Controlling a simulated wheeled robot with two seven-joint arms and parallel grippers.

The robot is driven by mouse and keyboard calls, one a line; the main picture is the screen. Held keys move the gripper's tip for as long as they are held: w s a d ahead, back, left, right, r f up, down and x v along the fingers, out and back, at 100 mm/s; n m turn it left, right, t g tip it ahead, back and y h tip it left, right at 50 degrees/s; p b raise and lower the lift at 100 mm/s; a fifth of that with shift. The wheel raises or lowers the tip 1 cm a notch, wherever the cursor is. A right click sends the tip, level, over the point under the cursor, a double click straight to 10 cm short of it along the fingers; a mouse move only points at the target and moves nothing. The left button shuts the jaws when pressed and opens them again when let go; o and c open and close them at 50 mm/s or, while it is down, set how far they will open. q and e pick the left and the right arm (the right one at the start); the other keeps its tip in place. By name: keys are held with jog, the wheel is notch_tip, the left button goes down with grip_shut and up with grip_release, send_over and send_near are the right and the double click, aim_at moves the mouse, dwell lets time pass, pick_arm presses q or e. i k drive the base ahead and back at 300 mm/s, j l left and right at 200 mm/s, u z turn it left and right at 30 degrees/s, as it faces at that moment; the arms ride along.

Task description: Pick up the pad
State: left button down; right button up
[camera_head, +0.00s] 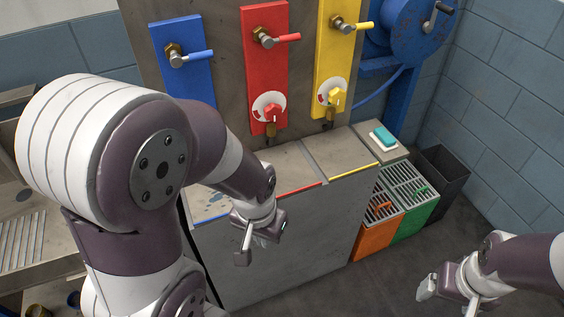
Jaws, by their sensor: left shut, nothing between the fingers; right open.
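The pad (383,137), a small block with a teal top and a pale edge, lies on a grey ledge at the right end of the counter. Nothing touches it. My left gripper (252,250) is shut and empty, in front of the counter's face, left of and nearer than the pad. My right gripper (447,297) is open and empty at the lower right, below and to the right of the pad, well apart from it.
An orange bin (374,239) and a green bin (413,219) with grated lids stand below the ledge, beside a dark open bin (446,174). Blue, red and yellow valve panels stand behind the counter. A blue reel (413,30) hangs above the pad. Floor at right is clear.

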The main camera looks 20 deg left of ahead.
aim_at(384, 140)
jog(key=i+l+u, duration=0.15)
jog(key=u, duration=1.25)
jog(key=i+l+u, duration=0.1)
jog(key=l+u, duration=0.25)
jog(key=l, duration=0.25)
jog(key=l+u, duration=0.4)
jog(key=l, duration=0.25)
jog(key=l+u, duration=0.35)
jog(key=l, duration=0.9)
jog(key=k+l, duration=0.15)
jog(key=l, duration=0.4)
